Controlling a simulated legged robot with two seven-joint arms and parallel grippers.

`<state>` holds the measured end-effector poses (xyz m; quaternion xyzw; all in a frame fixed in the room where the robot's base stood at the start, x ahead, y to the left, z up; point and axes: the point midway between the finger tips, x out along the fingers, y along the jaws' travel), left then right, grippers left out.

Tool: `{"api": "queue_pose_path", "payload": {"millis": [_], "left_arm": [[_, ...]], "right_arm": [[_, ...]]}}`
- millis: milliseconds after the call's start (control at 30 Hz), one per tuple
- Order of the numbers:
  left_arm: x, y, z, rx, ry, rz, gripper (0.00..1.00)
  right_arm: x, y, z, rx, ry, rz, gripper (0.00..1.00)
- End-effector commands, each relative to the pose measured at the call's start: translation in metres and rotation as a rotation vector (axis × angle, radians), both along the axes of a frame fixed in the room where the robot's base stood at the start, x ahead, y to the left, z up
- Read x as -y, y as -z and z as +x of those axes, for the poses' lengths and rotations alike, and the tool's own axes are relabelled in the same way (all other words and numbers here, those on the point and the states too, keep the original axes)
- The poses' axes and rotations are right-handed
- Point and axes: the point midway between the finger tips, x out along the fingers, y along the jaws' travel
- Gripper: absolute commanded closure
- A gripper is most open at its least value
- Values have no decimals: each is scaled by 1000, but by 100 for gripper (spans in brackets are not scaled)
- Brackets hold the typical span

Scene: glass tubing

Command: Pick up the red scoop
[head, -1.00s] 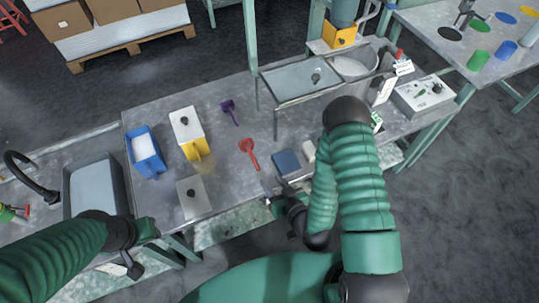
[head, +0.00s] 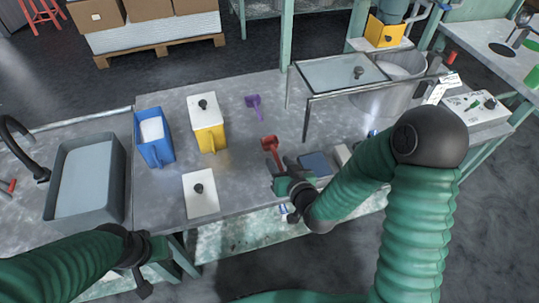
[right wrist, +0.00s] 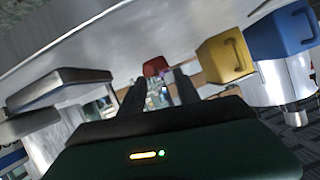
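The red scoop (head: 270,146) lies on the metal table, its handle pointing down toward my right gripper. In the right wrist view the red scoop (right wrist: 154,67) shows just beyond the fingertips, between them. My right gripper (head: 281,172) is beside the handle end of the scoop; in the right wrist view its two dark fingers (right wrist: 160,85) stand apart with nothing visibly held. Whether it touches the handle cannot be seen. My left gripper (head: 150,268) hangs at the lower left, away from the scoop, and its fingers are not clear.
A purple scoop (head: 253,103) lies behind the red one. A yellow bin (head: 209,138) and a blue bin (head: 157,153) stand to the left, with a white lid (head: 201,194) in front. A dark blue flat block (head: 315,163) lies right of my right gripper. A glass-topped frame (head: 338,72) stands behind.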

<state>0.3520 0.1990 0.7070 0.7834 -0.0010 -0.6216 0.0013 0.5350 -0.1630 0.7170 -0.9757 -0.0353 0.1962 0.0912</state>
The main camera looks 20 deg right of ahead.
Motion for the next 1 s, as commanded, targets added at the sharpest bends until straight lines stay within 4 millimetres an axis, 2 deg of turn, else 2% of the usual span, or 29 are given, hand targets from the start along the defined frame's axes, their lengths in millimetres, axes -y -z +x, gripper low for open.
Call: {"api": "queue_pose_path", "payload": {"millis": [200, 300, 567, 867, 1000], "left_arm": [[0, 17, 0, 1, 0, 0, 64], [0, 19, 0, 1, 0, 0, 64], [0, 19, 0, 1, 0, 0, 64], [0, 19, 0, 1, 0, 0, 64], [0, 19, 0, 1, 0, 0, 64]], "right_arm": [[3, 22, 27, 0, 2, 2, 61], [1, 25, 41, 0, 0, 1, 61], [0, 25, 46, 0, 0, 0, 61], [0, 25, 46, 0, 0, 0, 99], [0, 25, 46, 0, 0, 0, 100]]}}
